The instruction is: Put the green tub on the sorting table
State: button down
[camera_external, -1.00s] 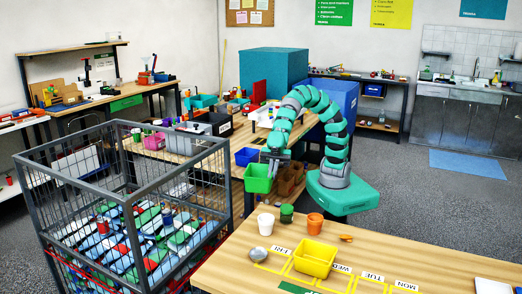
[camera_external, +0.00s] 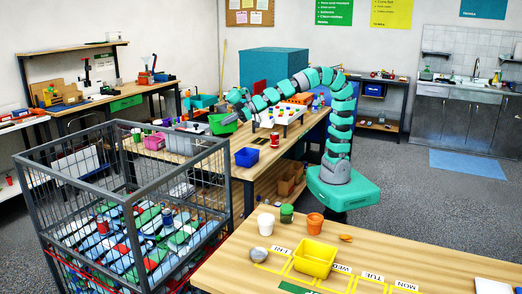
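The green tub (camera_external: 223,124) is over the middle table (camera_external: 284,141), near its far-left part and beside a grey bin. It looks slightly tilted. My gripper (camera_external: 236,115) is at the tub's upper right rim and appears shut on it. The fingers are small and hard to make out. My arm reaches left across the table from its base on the right. I cannot tell whether the tub's bottom touches the table.
A blue bin (camera_external: 247,157) sits at the table's near edge. A red can (camera_external: 275,140) and a small white rack (camera_external: 283,116) stand to the right of the tub. A wire cage (camera_external: 130,190) stands at the front left. A yellow bin (camera_external: 315,259) and cups are on the front table.

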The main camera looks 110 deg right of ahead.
jog(key=shift+s+d+r+m+h, duration=0.1)
jog(key=shift+d+r+m+h, duration=0.1)
jog(key=shift+d, duration=0.4)
jog(key=shift+s+d+r+m+h, duration=0.1)
jog(key=shift+d+h, duration=0.1)
jog(key=shift+d, duration=0.35)
jog(key=shift+w+a, duration=0.1)
jog(key=shift+a, duration=0.05)
